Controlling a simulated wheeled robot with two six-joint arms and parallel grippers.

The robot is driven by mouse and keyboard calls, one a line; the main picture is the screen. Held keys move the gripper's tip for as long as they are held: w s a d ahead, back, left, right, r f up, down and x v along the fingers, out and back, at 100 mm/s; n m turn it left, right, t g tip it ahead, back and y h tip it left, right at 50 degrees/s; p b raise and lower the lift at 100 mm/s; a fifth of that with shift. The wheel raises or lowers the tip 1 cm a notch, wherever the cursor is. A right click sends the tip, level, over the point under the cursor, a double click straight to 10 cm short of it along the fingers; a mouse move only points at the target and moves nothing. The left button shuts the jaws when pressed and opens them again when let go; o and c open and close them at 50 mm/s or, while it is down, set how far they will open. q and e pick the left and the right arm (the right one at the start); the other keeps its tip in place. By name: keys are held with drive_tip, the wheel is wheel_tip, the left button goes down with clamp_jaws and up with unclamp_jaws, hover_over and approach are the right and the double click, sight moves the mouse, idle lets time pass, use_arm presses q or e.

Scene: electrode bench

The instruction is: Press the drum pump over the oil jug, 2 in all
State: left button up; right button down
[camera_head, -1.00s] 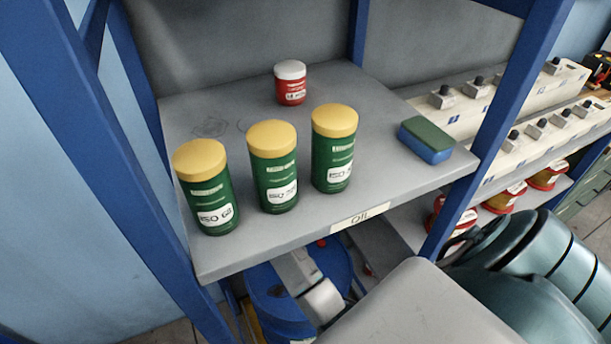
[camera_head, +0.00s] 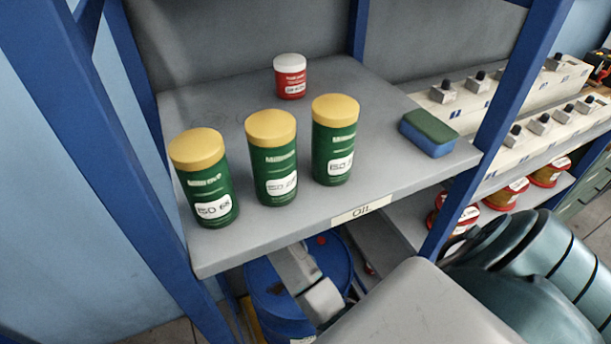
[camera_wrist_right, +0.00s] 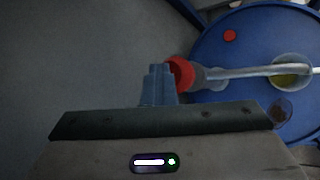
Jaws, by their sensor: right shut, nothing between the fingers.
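The blue drum (camera_head: 268,306) stands below the shelf, partly hidden by my right arm; its top also shows in the right wrist view (camera_wrist_right: 235,55). In that view the drum pump has a red knob (camera_wrist_right: 181,72), a grey body and a metal spout (camera_wrist_right: 250,72) running right. The spout crosses a pale round vessel with yellowish inside (camera_wrist_right: 290,82), which may be the oil jug. My right gripper (camera_wrist_right: 159,72) is shut and empty, its tips just left of the red knob; I cannot tell whether they touch. My left gripper is out of view.
The shelf board (camera_head: 240,235) above the drum carries three green cans with yellow lids (camera_head: 275,172), a red jar (camera_head: 291,82) and a blue-green sponge (camera_head: 428,138). A blue rack post (camera_head: 500,120) stands to the right. Red-rimmed spools (camera_head: 505,195) sit on a lower shelf.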

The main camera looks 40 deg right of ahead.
drive_tip(key=shift+s+f+b, duration=0.1)
drive_tip(key=shift+f+b, duration=0.65)
drive_tip(key=shift+f, duration=0.3)
drive_tip(key=shift+r, duration=0.1)
idle(0.4)
drive_tip(key=shift+r+p, duration=0.6)
drive_tip(key=shift+r, duration=0.8)
drive_tip(key=shift+r+p, duration=0.35)
drive_tip(key=shift+r, duration=0.25)
drive_tip(key=shift+d+r+p, duration=0.1)
drive_tip(key=shift+r+p, duration=0.7)
drive_tip(key=shift+r, duration=1.55)
drive_tip(key=shift+f, duration=0.1)
